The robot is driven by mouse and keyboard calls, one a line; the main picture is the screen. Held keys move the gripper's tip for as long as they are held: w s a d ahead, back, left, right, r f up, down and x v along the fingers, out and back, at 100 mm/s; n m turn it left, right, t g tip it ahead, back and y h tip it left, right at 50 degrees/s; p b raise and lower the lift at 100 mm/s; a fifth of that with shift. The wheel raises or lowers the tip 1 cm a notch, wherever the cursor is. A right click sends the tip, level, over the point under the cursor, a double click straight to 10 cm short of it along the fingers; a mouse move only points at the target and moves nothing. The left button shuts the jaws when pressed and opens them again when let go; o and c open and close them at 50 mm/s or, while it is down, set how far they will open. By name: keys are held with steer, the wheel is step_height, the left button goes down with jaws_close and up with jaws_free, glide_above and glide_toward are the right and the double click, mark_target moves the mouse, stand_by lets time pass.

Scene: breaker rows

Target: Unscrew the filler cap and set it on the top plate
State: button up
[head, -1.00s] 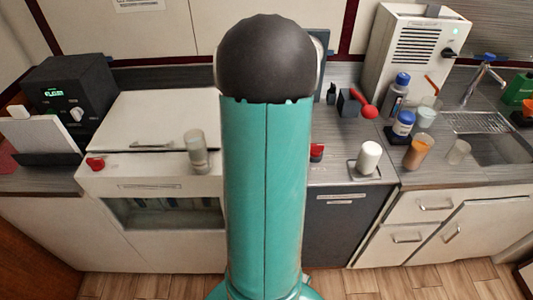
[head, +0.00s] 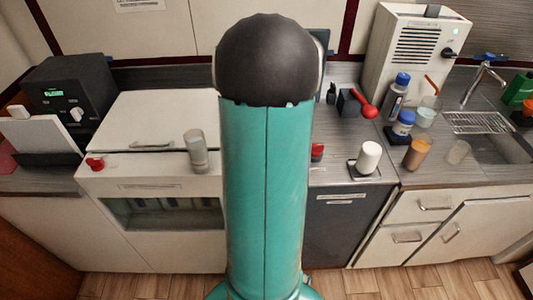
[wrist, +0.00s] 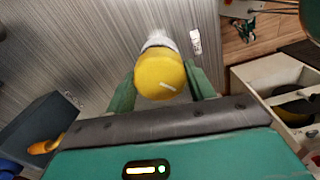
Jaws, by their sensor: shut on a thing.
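A round yellow cap (wrist: 160,76) with a short pale line on its face is in the wrist view. My gripper (wrist: 162,84) has its two green fingers on either side of the cap, shut on it. A white, blurred part (wrist: 160,40) shows just beyond the cap; I cannot tell whether the cap is still joined to it. Behind lies a grey streaked surface (wrist: 85,45); I cannot tell if it is the top plate. In the head view my own arm covers the middle, and neither cap nor gripper shows.
In the wrist view a dark box (wrist: 40,125) stands at left and an open pale compartment (wrist: 255,90) at right. In the head view a clear cylinder (head: 196,150), a white cylinder (head: 369,157) and several bottles stand on the counter (head: 350,125).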

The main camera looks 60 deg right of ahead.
steer(key=shift+r, duration=1.85)
